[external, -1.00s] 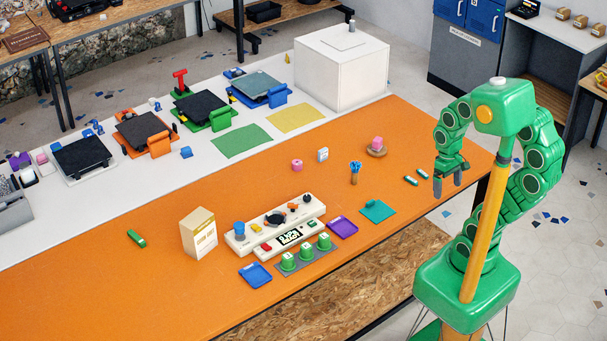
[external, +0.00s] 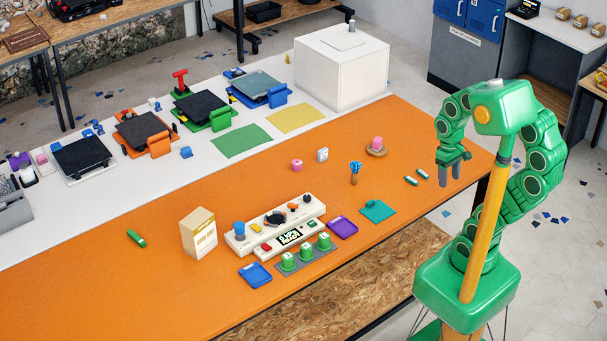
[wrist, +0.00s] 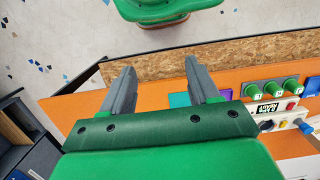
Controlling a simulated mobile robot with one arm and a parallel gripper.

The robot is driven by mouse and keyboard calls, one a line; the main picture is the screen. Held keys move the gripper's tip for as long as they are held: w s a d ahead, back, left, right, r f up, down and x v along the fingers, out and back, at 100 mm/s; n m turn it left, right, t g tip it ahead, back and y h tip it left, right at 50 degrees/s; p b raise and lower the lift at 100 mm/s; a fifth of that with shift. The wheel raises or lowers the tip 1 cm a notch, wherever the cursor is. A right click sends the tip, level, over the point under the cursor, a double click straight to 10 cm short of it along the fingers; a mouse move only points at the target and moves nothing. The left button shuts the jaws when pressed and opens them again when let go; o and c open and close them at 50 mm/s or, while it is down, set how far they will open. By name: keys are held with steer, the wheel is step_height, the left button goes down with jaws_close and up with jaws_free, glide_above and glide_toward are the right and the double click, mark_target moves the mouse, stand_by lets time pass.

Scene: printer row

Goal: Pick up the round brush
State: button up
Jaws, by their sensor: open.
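What looks like the round brush (external: 355,172), a small upright piece with a blue top and a brown handle, stands on the orange table (external: 330,225) right of its middle. It is small in the external view, so its details are unclear. My gripper (external: 450,178) hangs over the table's right end, to the right of the brush and apart from it. In the wrist view its two grey fingers (wrist: 160,67) are spread with nothing between them. I cannot make out the brush in the wrist view.
A cream control panel (external: 275,223) stands to the left.

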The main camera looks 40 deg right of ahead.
steer(key=w+a+m+y, duration=0.3)
steer(key=w+a+y, duration=0.1)
steer(key=w+a, duration=0.35)
steer(key=m+t+y, duration=0.6)
steer(key=m+t, duration=0.6)
steer(key=m, duration=1.2)
glide_above(355, 169)
steer(key=s+d, duration=0.3)
steer(key=d, duration=0.2)
step_height(355, 169, down, 22)
steer(key=shift+r, duration=0.1)
steer(key=shift+w+a+f, duration=0.9)
steer(key=shift+a+f, duration=0.05)
steer(key=shift+f, duration=0.2)
steer(key=shift+f+x, duration=0.2)
steer(key=shift+x, duration=0.7)
steer(key=shift+f+x, duration=0.15)
steer(key=shift+x, duration=0.8)
steer(key=shift+w+a+f, duration=0.25)
steer(key=shift+w+a, duration=0.15)
steer(key=shift+w, duration=0.1)
